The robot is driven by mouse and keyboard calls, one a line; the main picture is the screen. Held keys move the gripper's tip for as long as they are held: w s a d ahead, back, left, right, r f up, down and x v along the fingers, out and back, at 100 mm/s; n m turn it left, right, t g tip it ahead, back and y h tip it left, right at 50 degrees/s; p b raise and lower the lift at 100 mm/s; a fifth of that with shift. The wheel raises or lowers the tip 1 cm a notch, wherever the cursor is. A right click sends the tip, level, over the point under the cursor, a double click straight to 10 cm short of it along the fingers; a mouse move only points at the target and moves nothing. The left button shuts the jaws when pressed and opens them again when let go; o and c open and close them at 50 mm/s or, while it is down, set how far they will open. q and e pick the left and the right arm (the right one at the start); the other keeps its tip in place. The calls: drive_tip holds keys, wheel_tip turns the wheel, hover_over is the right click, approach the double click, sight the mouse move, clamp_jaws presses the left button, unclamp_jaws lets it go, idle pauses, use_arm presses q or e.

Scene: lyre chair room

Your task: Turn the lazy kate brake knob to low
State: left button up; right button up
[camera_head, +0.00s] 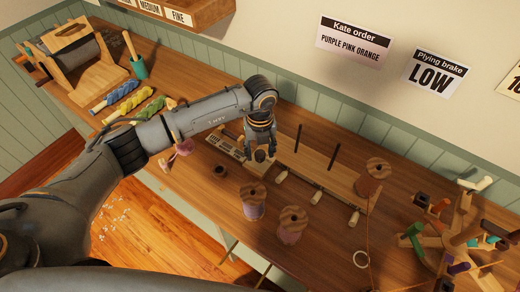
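The lazy kate (312,168) is a long wooden stand on the bench, with two bare dark upright rods and several pale pegs along its front edge. A printed plate (222,143) is at its left end; its lettering is too small to read. My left gripper (260,154) points down over the left end of the kate, right beside the plate. A small dark round part shows at the fingertips; I cannot tell whether it is the brake knob or whether the fingers touch it. The fingers' opening is too small to judge. My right gripper is not in view.
Two bobbins (252,200) (292,224) stand in front of the kate, and another (373,178) is at its right end. A wooden winder-like device (460,235) is at right. Wall cards read "Kate order" (354,41) and "Plying brake LOW" (435,73). Yarn skeins (130,101) lie left.

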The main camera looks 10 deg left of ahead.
use_arm(q)
clamp_jaws()
drive_tip(key=shift+f+m+b, duration=0.15)
drive_tip(key=shift+m+b, duration=1.15)
drive_tip(key=shift+b, duration=0.05)
drive_tip(key=m+b, duration=0.4)
drive_tip(key=shift+m, duration=0.3)
drive_tip(key=m+b, duration=0.3)
drive_tip(key=shift+m+b, duration=0.75)
drive_tip(key=shift+m, duration=0.15)
drive_tip(key=shift+r, duration=0.2)
drive_tip(key=shift+o, duration=1.5)
unclamp_jaws()
